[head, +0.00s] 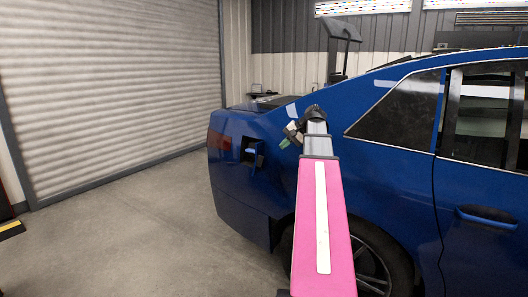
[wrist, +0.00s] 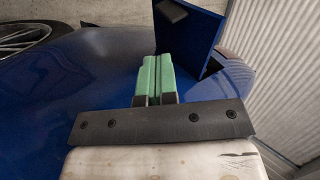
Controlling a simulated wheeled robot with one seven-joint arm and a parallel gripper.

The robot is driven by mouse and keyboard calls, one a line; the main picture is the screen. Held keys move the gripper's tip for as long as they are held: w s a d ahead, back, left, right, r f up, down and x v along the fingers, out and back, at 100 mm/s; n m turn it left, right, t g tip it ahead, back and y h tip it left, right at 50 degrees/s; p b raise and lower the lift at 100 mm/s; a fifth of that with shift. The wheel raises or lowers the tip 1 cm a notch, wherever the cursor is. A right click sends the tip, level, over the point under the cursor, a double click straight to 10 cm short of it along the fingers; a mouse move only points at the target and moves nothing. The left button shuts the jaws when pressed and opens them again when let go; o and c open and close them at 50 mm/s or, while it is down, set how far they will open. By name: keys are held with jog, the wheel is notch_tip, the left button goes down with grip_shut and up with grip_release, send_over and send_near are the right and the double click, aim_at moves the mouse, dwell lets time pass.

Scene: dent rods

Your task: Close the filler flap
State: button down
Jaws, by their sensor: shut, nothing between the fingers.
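The filler flap (wrist: 196,38) stands open in the wrist view, a blue panel sticking out from the car body with a small dark block on it. In the head view the flap (head: 259,158) shows small beside the dark filler opening (head: 248,150) on the rear side of the blue car. My gripper (wrist: 154,73) has its green fingers shut together and empty. The fingers are beside the flap in the wrist view; whether they touch it I cannot tell. In the head view my gripper (head: 285,143) is right of the flap, close to the car's side.
The blue car (head: 390,180) fills the right, with its rear wheel (head: 370,265) below my arm. A roller shutter (head: 110,90) closes the left side. The grey floor (head: 130,240) between shutter and car is clear. A dark stand (head: 340,45) is behind the car.

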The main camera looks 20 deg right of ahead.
aim_at(257, 154)
jog(key=w+a+f, duration=0.1)
jog(key=a, duration=0.1)
jog(key=w+a+f, duration=0.1)
jog(key=w+a, duration=0.1)
jog(key=w+a+f, duration=0.1)
jog(key=w, duration=0.1)
jog(key=shift+a+f, duration=0.3)
jog(key=shift+a, duration=0.1)
jog(key=shift+w+a, duration=0.45)
jog(key=shift+a, duration=0.35)
